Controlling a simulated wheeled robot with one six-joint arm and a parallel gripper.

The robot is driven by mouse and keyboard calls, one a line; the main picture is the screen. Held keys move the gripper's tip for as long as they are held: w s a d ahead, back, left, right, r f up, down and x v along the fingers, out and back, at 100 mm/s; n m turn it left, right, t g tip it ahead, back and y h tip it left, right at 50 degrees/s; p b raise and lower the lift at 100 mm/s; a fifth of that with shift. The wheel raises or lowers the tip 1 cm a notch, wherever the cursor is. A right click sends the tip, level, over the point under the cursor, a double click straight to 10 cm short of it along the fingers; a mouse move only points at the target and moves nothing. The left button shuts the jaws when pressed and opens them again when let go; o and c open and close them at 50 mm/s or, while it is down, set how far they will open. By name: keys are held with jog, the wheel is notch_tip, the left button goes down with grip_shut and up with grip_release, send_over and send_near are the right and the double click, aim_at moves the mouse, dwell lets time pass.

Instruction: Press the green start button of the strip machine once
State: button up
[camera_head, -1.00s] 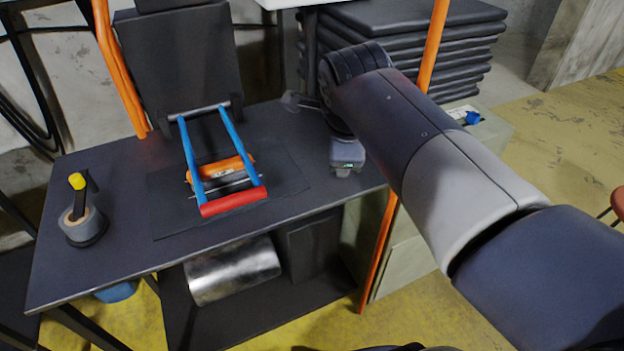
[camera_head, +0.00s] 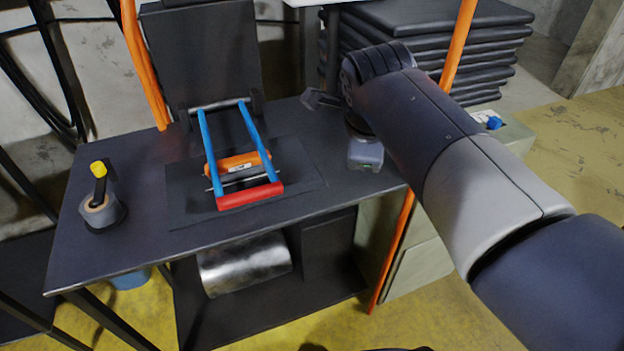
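I cannot make out a green start button in this view. On the dark table (camera_head: 110,255) stands a device with two blue arms, an orange roller and a red handle bar (camera_head: 250,196); whether it belongs to the strip machine I cannot tell. My arm reaches in from the right, and its wrist is over the table's right part. My gripper (camera_head: 318,98) shows small and dark at the wrist's left side, pointing left, right of the blue-armed device and apart from it. Its finger gap is too small to read. A small grey box-like part (camera_head: 365,155) shows under the wrist.
A tape roll with a yellow-topped handle (camera_head: 100,205) stands at the table's left. A metal cylinder (camera_head: 245,263) lies on the shelf below. Orange posts (camera_head: 459,45) rise at the table. Dark pads (camera_head: 440,30) are stacked behind. A blue item (camera_head: 493,122) sits on the pale cabinet at right.

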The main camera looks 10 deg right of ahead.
grip_shut()
dwell(1.3)
